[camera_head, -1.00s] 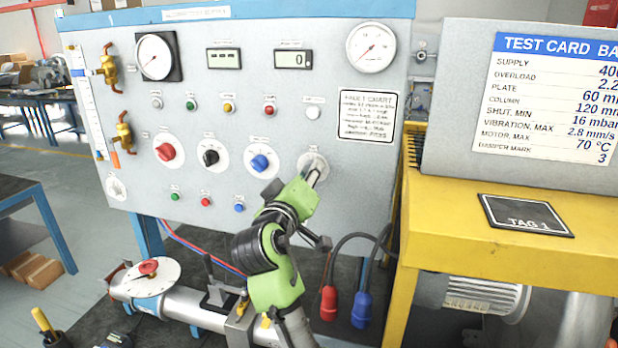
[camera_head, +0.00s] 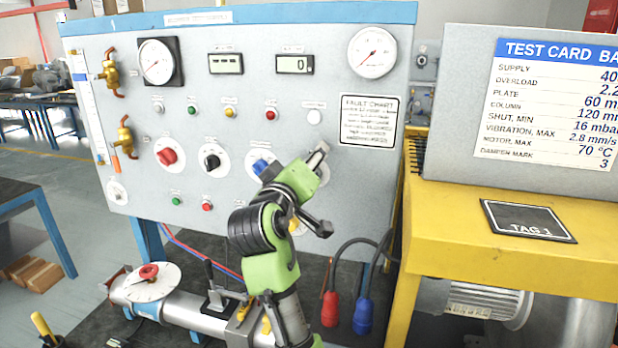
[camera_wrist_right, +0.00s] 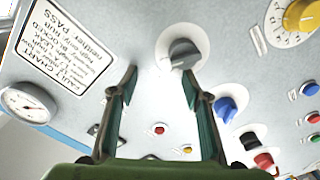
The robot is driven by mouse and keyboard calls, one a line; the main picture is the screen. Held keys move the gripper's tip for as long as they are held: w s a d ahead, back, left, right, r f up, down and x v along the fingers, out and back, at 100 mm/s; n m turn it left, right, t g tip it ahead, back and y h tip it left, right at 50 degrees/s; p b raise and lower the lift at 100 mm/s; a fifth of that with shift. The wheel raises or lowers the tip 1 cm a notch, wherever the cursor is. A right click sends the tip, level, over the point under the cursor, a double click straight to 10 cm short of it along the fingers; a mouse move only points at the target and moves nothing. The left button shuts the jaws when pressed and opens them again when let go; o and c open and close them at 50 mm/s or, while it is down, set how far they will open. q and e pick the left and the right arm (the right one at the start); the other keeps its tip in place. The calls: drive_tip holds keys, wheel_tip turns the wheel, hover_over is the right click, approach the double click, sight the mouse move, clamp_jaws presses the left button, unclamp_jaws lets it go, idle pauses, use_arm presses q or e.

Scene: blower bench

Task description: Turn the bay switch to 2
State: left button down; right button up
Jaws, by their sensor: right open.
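My right gripper (camera_head: 318,152) is in front of the fourth knob position in the panel's row, below the fault chart. In the right wrist view its two fingers (camera_wrist_right: 158,78) are open with nothing between them. A grey knob (camera_wrist_right: 184,52) on a round white plate is just beyond the fingertips, nearer the right finger, apart from it as far as I can tell. In the head view the gripper mostly hides this knob. Red (camera_head: 167,157), black (camera_head: 211,160) and blue (camera_head: 262,167) knobs sit to its left. Labels are too small to read, so I cannot tell which is the bay switch.
A yellow knob (camera_wrist_right: 300,15) with a marked dial shows in the right wrist view. Gauges (camera_head: 372,52), displays (camera_head: 295,63) and lamps surround the knobs. A yellow bench (camera_head: 450,215) with a test card (camera_head: 550,100) stands right. Red (camera_head: 330,308) and blue (camera_head: 362,316) plugs hang below.

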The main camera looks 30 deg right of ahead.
sight(314, 130)
wheel_tip(314, 130, up, 6)
drive_tip(key=shift+s+f, duration=0.1)
drive_tip(key=shift+f, duration=0.1)
idle(0.4)
